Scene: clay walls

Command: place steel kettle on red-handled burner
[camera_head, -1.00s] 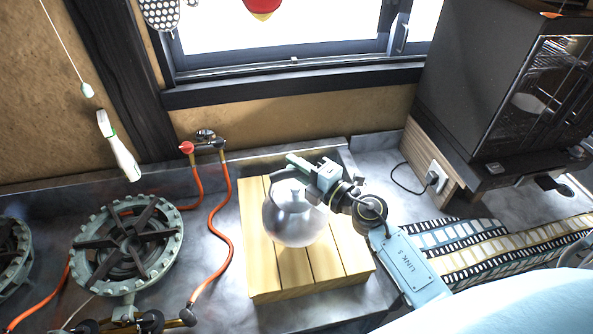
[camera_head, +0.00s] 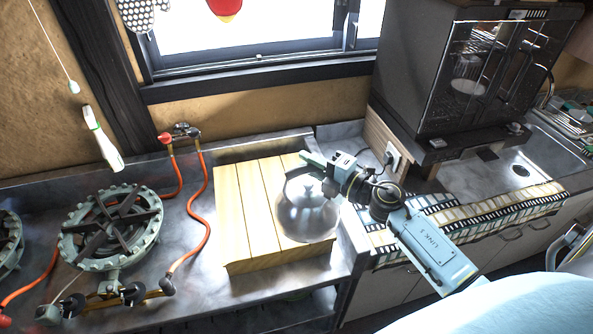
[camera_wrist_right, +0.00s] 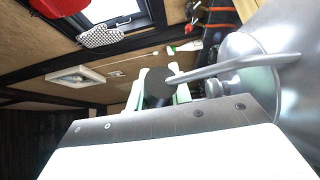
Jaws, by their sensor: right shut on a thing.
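The steel kettle (camera_head: 306,212) is upright over the right part of a slatted wooden board (camera_head: 243,225); I cannot tell whether its base touches the wood. My right gripper (camera_head: 318,166) is shut on the kettle's handle. In the right wrist view the fingers (camera_wrist_right: 161,88) close around the handle's dark grip, with the kettle body (camera_wrist_right: 262,65) at the right. A round burner (camera_head: 112,228) with a black pan support stands left of the board, empty. A second burner (camera_head: 8,243) is cut off by the left edge. A red valve handle (camera_head: 165,138) sits on the wall pipe. My left gripper is out of view.
Orange hoses (camera_head: 203,215) run over the metal counter between the burner and board. The burner's dark knobs (camera_head: 132,293) face the front. A dark oven (camera_head: 470,75) stands at the right, near a sink (camera_head: 515,170).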

